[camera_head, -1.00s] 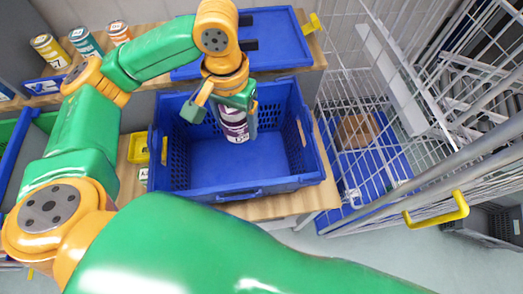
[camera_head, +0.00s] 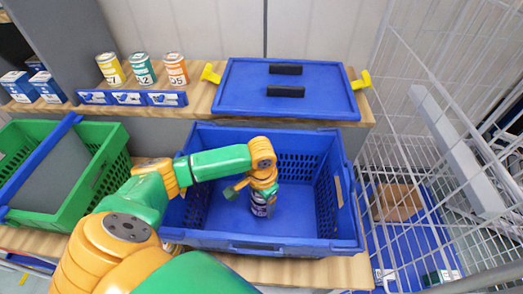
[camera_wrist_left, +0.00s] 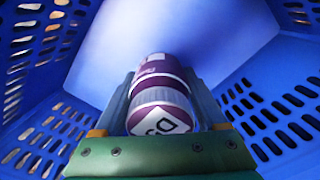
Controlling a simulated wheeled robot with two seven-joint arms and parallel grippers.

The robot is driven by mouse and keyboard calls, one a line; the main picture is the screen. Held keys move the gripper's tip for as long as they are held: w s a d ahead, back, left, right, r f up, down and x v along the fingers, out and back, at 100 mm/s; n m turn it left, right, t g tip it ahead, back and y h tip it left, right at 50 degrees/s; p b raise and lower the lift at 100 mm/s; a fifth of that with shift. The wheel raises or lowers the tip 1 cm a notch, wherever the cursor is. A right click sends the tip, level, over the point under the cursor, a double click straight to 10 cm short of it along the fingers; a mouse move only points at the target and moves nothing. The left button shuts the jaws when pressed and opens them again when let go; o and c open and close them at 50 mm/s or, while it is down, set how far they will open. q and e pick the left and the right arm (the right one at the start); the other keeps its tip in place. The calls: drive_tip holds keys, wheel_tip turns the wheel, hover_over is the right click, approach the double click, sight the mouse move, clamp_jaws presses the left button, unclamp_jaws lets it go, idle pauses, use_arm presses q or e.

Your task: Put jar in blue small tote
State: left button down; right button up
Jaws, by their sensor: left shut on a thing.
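The jar (camera_head: 262,206) is purple and white, and it is inside the blue small tote (camera_head: 215,241) on the wooden shelf. My left gripper (camera_head: 257,190) reaches down into the tote and is shut on the jar. In the left wrist view the jar (camera_wrist_left: 160,88) lies between the two fingers of the left gripper (camera_wrist_left: 163,105), with the tote's floor and slotted walls (camera_wrist_left: 270,105) around it. I cannot tell whether the jar's base touches the tote floor. My right gripper is not in view.
A blue lid (camera_head: 240,100) with black handles lies behind the tote. Yellow (camera_head: 110,68), teal (camera_head: 142,69) and orange (camera_head: 176,70) cans stand at the back left. A green tote (camera_head: 110,160) is at the left. A wire cage (camera_head: 420,160) holding a brown box (camera_head: 396,202) is at the right.

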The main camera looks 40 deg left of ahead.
sight(261, 209)
use_arm(q)
drive_tip(key=shift+f, duration=1.8)
drive_tip(key=shift+f, duration=0.1)
unclamp_jaws()
wheel_tip(261, 209, up, 12)
drive_tip(key=shift+r+p, duration=0.15)
drive_tip(key=shift+p, duration=0.45)
